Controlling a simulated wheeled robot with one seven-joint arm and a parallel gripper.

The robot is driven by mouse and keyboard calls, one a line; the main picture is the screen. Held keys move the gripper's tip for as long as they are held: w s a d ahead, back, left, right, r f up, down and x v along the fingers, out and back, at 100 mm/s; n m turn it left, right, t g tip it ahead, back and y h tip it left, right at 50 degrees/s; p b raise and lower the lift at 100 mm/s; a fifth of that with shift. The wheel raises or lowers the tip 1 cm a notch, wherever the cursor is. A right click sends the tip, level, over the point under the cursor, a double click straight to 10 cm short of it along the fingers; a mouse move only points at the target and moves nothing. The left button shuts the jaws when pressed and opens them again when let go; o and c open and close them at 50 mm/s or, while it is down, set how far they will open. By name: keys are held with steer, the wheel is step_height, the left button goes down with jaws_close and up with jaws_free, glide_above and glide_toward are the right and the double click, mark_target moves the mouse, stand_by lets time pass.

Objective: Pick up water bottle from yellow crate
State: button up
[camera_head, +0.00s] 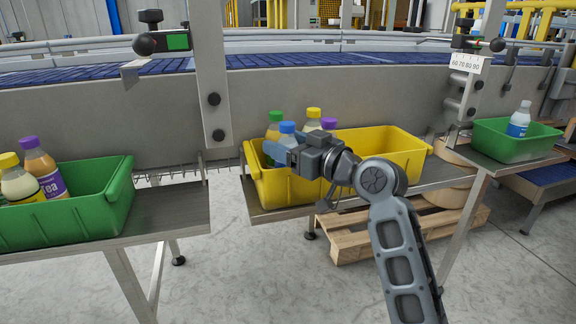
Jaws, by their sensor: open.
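The yellow crate (405,152) stands on the middle shelf below the conveyor. Several bottles are grouped in its left part. One has a blue cap (287,127) and looks like the water bottle; most of its body is hidden by my gripper and the crate wall. My gripper (277,152) is over the crate's left front, pointing left, with its fingers near the blue-capped bottle. It is open. I cannot tell whether the fingers are around the bottle or just in front of it.
Green-, yellow- and purple-capped bottles (313,118) crowd close behind. The crate's right part looks empty. A green crate (95,215) with juice bottles stands left. Another green crate (535,148) at right holds a clear bottle (519,119) with a blue label. A metal post (208,75) rises behind.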

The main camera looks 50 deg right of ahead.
steer(key=shift+c, duration=0.4)
steer(key=c, duration=1.2)
jaws_close()
steer(key=shift+r, duration=0.15)
